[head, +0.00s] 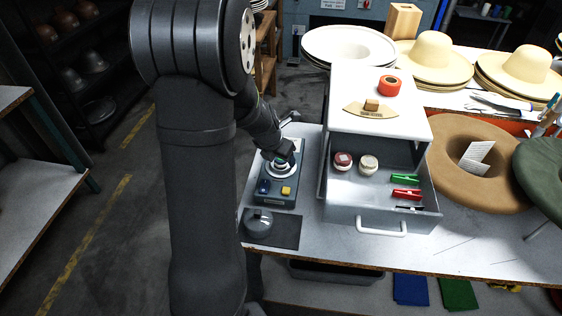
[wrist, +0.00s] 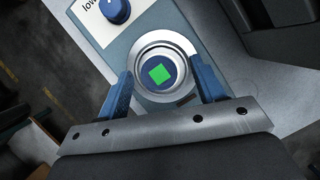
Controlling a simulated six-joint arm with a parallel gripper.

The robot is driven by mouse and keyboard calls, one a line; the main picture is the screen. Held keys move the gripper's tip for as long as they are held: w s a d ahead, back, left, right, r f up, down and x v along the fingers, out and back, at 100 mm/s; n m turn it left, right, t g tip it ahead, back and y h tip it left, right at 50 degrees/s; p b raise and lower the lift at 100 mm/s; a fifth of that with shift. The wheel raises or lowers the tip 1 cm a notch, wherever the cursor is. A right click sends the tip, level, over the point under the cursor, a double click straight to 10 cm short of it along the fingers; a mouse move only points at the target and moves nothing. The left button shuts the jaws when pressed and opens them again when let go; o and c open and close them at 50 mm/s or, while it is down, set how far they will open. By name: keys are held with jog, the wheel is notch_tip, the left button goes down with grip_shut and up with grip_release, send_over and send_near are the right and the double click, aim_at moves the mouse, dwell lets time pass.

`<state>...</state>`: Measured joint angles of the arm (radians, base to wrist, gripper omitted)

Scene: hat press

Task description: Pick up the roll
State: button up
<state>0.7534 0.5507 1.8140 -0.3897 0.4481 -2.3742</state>
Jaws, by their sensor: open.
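An orange-red roll (head: 389,86) lies on the white top of the drawer unit, near its back right. It does not show in the wrist view. My gripper (head: 282,157) is over the control box (head: 264,193), to the left of the drawer unit and well away from the roll. In the wrist view my gripper (wrist: 162,84) is open, its two blue fingers on either side of a round silver-ringed part (wrist: 166,59) with a green square in its centre. I cannot tell whether the fingers touch it. No roll is between them.
A fan-shaped tan piece with a small brown block (head: 371,105) lies in front of the roll. The drawer (head: 382,226) below stands open, holding two round items and green and red clips. Hats (head: 430,62) stand behind and right. A dark pad (head: 285,229) lies before the box.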

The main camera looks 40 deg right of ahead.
jog(key=c, duration=1.1)
